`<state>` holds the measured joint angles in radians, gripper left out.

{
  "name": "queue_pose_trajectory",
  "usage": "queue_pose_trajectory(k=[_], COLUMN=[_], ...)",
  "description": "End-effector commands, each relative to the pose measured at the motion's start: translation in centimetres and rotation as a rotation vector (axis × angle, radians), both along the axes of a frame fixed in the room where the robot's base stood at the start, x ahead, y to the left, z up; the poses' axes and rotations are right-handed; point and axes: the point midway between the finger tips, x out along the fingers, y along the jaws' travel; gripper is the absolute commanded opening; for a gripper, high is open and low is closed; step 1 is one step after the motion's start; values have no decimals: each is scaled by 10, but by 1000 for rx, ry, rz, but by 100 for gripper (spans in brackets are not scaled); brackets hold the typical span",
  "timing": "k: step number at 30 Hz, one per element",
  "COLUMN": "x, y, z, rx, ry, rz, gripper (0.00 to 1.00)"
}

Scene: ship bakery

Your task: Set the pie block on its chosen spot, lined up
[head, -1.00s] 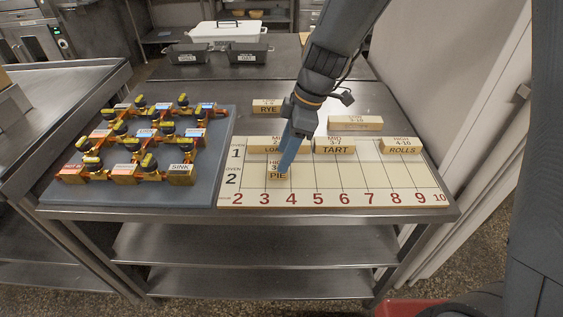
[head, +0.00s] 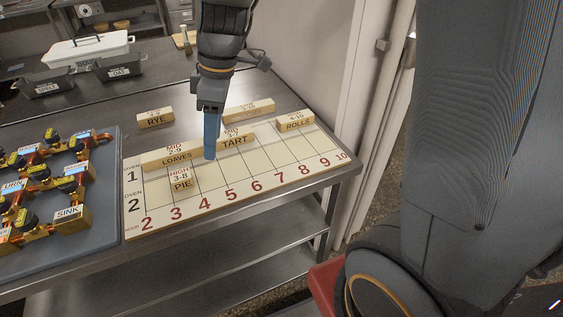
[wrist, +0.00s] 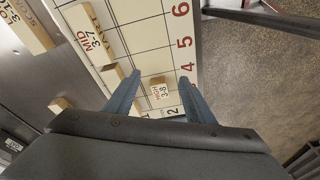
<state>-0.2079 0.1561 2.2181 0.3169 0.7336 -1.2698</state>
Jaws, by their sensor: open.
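The pale wooden pie block (head: 181,183), marked HIGH 3-8 PIE, lies on the cream oven chart (head: 240,190). It is in the oven 2 row, above hour marks 3 and 4, just in front of the loaves block (head: 172,158). It looks roughly square to the grid lines; the exact fit is too small to tell. My gripper (head: 210,157) is up and to the right of the pie block in the head view. In the wrist view my gripper (wrist: 160,78) is open, and the pie block (wrist: 159,93) shows between its blue fingers, apart from them.
The tart block (head: 236,140) and rolls block (head: 295,122) lie along the oven 1 row. The rye block (head: 155,118) and another block (head: 248,110) lie behind the chart. A blue-grey board (head: 105,200) with brass valves is at left. The chart's front right is clear.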

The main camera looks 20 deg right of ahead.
Motion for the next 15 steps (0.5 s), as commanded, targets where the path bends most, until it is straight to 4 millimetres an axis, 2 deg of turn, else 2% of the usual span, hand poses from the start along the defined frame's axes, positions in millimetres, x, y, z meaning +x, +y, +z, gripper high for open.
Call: queue_pose_trajectory(k=[1, 6, 9, 15], x=[-8, -37, -55, -83], y=[-19, -73, -99, -132], z=[-7, -30, -41, -56], rx=[-23, -91, -117, -134], ry=[18, 58, 72, 80], rz=[-119, -546, -781, -1120], gripper=[49, 49, 49, 49])
